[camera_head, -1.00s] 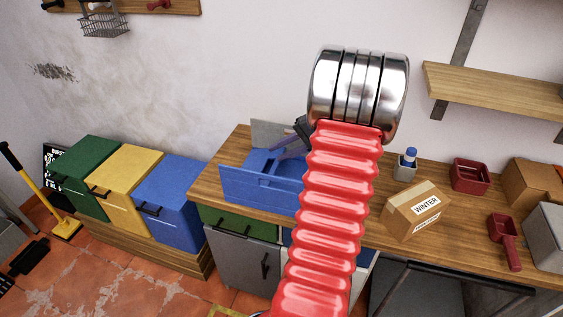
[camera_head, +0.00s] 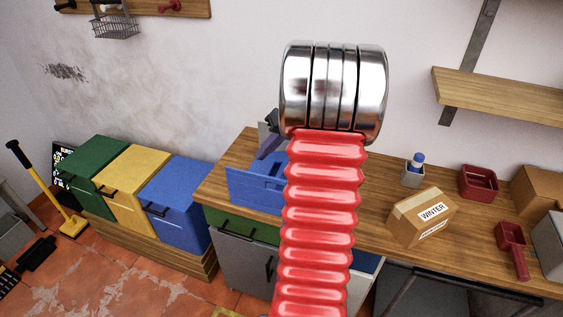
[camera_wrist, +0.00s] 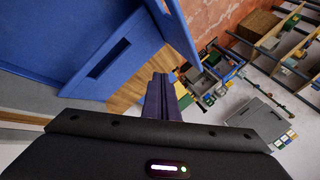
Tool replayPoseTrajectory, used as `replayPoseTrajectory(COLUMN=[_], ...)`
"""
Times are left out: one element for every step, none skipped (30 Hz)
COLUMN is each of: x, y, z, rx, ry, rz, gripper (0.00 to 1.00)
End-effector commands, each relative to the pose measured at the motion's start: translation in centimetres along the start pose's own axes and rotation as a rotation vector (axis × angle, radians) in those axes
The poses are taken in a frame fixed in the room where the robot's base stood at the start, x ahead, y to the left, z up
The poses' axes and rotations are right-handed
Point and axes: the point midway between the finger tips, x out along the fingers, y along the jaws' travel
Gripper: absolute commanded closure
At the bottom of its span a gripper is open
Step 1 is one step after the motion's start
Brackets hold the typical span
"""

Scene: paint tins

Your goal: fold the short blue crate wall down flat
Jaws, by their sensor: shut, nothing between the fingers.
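The blue crate (camera_head: 252,188) stands on the wooden workbench, with my red arm hiding its right part. Its near wall is upright in the head view. In the wrist view a blue crate wall with a long slot (camera_wrist: 108,58) is left of my gripper, and another blue wall edge (camera_wrist: 172,30) slants above it. I cannot tell for certain which is the short wall. My gripper (camera_head: 266,148) is over the crate's back part; its dark purple fingers (camera_wrist: 163,97) are shut and empty, close to the crate walls. Touch cannot be made out.
A cardboard box marked WINTER (camera_head: 421,216), a small pot with a blue-capped bottle (camera_head: 413,172), a red bin (camera_head: 478,183) and a red scoop (camera_head: 513,248) are on the bench to the right. A wooden shelf (camera_head: 500,98) hangs above. Coloured boxes (camera_head: 172,203) stand at left.

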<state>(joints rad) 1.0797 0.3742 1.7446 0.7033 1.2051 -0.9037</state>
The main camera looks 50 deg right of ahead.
Motion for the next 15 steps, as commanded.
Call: replayPoseTrajectory(x=[0.4, 0.5, 0.6, 0.7, 0.7, 0.7, 0.7, 0.6, 0.5, 0.4, 0.3, 0.1, 0.0, -0.1, -0.2], y=[-1.6, -2.3, -3.2, -3.9, -4.6, -5.5, -6.1, -6.7, -7.4, -7.9, -8.4, -8.9, -9.2, -9.5, -9.8], z=[-0.3, -0.3, -0.4, -0.5, -0.6, -0.7, -0.8, -0.9, -1.1, -1.2, -1.3, -1.5, -1.6, -1.7, -1.8], rx=[-0.129, -0.208, -0.311, -0.388, -0.467, -0.569, -0.644, -0.716, -0.806, -0.868, -0.923, -0.988, -1.029, -1.063, -1.100], ry=[-0.048, -0.078, -0.118, -0.147, -0.177, -0.218, -0.248, -0.276, -0.313, -0.340, -0.363, -0.391, -0.408, -0.424, -0.440], rz=[0.030, 0.049, 0.072, 0.090, 0.107, 0.129, 0.144, 0.159, 0.178, 0.189, 0.200, 0.213, 0.222, 0.229, 0.235], gripper=[1.00, 1.00, 1.00, 1.00, 1.00, 1.00, 1.00, 1.00, 1.00, 1.00, 1.00, 1.00, 1.00, 1.00, 1.00])
